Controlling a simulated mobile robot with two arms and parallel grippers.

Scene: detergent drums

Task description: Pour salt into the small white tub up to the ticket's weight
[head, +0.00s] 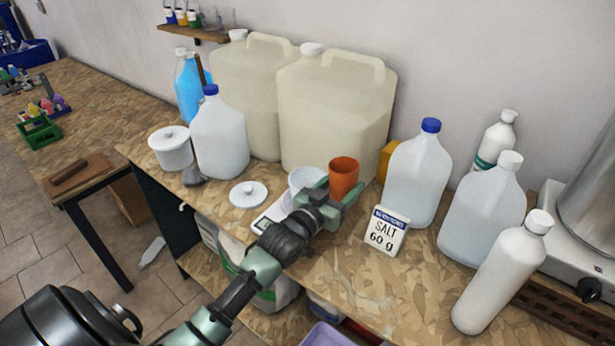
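A small open white tub (303,178) stands on a flat white scale (267,222), both partly hidden by my arm. My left gripper (338,196) has an orange cup (344,174) between its fingers and appears shut on it. The cup looks about upright, just right of the tub; its contents cannot be seen. The ticket (386,232) reads "SALT 60 g" and stands right of the gripper. A white lid (248,194) lies left of the scale. A larger lidded white tub (172,150) stands at the left. The scale's reading is not legible. My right gripper is not in view.
Large cream drums (335,110) stand behind the cup. White jugs (418,175) and a white bottle (503,275) crowd the right, beside a steel appliance (590,215). A blue-capped jug (219,140) stands left. The bench front below the ticket is clear.

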